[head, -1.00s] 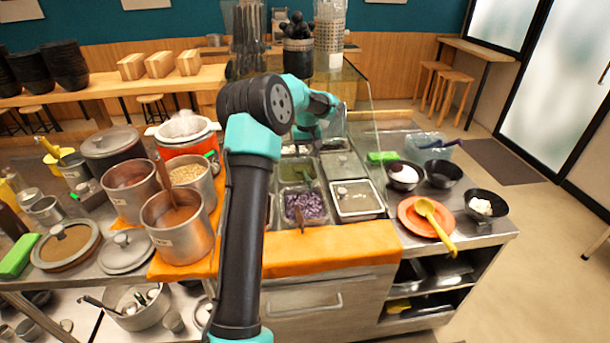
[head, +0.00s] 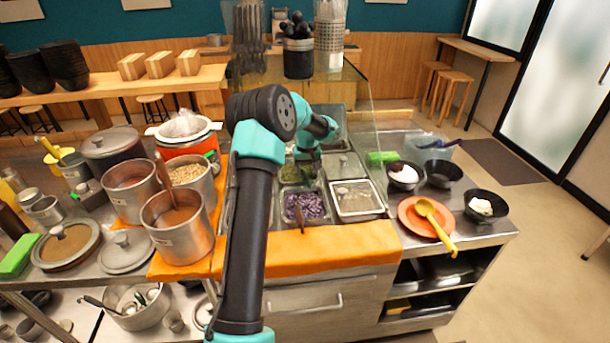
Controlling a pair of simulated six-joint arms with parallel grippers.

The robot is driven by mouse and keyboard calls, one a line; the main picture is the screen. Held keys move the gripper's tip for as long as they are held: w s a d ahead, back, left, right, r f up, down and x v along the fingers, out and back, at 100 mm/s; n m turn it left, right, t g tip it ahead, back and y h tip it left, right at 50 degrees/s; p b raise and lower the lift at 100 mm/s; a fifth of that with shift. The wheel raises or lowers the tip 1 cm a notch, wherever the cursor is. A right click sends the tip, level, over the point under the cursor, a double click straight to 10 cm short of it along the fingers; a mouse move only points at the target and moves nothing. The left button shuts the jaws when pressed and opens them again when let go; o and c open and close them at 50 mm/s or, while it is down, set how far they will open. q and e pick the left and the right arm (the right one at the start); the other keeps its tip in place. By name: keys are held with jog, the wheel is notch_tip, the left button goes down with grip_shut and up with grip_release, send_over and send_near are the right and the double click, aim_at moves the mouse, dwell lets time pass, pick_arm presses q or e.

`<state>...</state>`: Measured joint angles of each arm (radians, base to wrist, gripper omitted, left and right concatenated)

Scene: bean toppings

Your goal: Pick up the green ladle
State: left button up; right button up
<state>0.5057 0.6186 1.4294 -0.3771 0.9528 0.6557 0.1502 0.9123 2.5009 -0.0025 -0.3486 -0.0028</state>
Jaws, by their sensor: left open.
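My left arm reaches up from the bottom and bends over at the elbow. Its gripper (head: 309,156) points down over the back of the topping pans and is open; its fingertips are small and partly merged with the pans. A pan with green topping (head: 290,174) lies just left of and below the gripper. I cannot clearly make out a green ladle; the gripper and wrist cover part of that area. A yellow ladle (head: 432,218) lies on an orange plate (head: 409,222) to the right. My right gripper is not in view.
A pan of purple topping (head: 304,206) and a lidded pan (head: 357,199) are in front of the gripper. A glass guard (head: 362,110) stands behind and beside the pans. Metal pots (head: 180,238) crowd the left. Black bowls (head: 486,206) stand at the right.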

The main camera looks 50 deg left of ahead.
aim_at(307, 177)
pick_arm(q)
notch_tip(307, 177, down, 4)
jog(key=shift+d+r, duration=0.1)
jog(key=shift+r, duration=0.15)
grip_shut()
dwell(0.6)
